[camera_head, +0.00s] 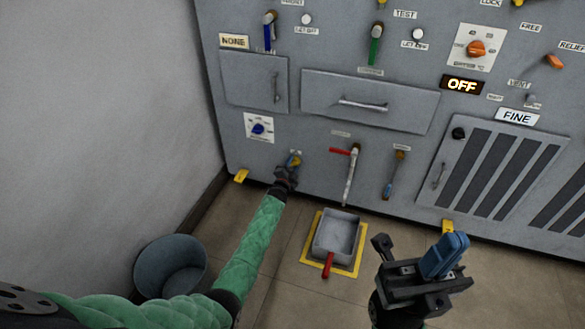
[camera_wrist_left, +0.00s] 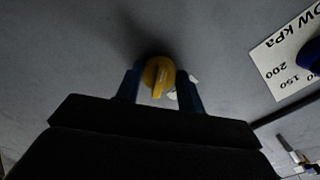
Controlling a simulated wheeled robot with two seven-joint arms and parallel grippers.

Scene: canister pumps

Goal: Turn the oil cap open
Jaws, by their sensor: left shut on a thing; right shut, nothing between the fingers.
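The yellow oil cap (camera_head: 295,159) sits low on the grey cabinet front, mostly hidden by my left gripper in the head view. In the left wrist view the cap (camera_wrist_left: 158,76) is round with a raised ridge, and a small white thing shows beside it. My left gripper (camera_head: 292,164) is shut on the cap, with its blue fingers (camera_wrist_left: 158,88) on either side of it. My right gripper (camera_head: 454,250) is shut and empty, well away from the cap, over the floor at lower right.
A blue dial (camera_head: 258,129) is on the panel left of the cap. A red lever with a pipe (camera_head: 350,172) is to the right, above a grey tray (camera_head: 338,237) with a red handle on a yellow-framed mat. A grey bucket (camera_head: 170,265) stands near the left wall.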

